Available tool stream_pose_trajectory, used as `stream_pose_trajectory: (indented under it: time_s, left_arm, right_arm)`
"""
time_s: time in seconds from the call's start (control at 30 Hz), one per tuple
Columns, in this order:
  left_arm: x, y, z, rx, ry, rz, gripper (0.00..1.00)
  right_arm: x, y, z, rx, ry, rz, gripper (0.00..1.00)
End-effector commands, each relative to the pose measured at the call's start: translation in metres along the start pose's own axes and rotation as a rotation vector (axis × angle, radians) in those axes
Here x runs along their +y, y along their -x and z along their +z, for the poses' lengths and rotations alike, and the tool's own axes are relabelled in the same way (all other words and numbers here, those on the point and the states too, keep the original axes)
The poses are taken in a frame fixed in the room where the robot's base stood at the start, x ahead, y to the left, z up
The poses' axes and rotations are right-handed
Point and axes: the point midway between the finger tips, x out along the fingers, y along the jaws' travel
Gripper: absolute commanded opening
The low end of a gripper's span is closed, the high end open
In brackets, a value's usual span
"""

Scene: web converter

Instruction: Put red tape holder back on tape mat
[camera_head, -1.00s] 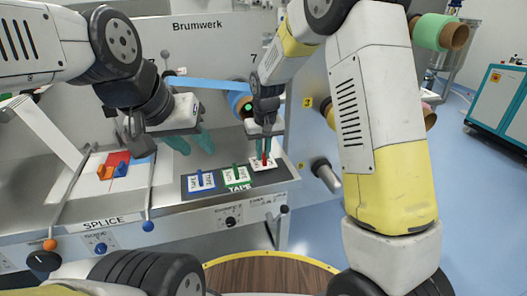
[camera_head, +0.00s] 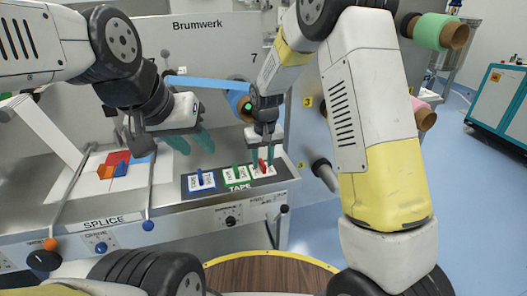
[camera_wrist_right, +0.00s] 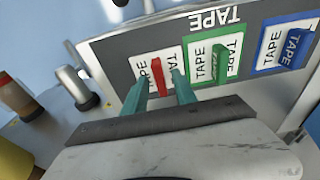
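The red tape holder (camera_head: 262,165) stands on its white TAPE card at the right end of the dark tape mat (camera_head: 218,188), beside the green holder (camera_head: 241,171) and blue holder (camera_head: 201,178). In the right wrist view, the red holder (camera_wrist_right: 158,76) lies between the two teal fingers of my right gripper (camera_wrist_right: 160,82), with gaps visible on both sides. The right gripper (camera_head: 266,160) is open around it, low over the mat. My left gripper (camera_head: 191,143) is open and empty, above the counter left of the mat.
Orange and blue pieces (camera_head: 113,170) sit at the splice area on the left. A blue web strip (camera_head: 200,84) runs behind the grippers. A black-ended roller (camera_head: 322,166) juts out right of the mat.

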Motion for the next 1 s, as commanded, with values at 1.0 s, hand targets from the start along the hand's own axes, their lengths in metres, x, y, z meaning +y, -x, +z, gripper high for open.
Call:
stream_pose_trajectory:
  time_s: [1.0]
  left_arm:
    - [0.000,0.000,0.000,0.000,0.000,0.000,0.37]
  right_arm:
    - [0.032,0.177,0.039,0.077,-0.063,-0.047,0.34]
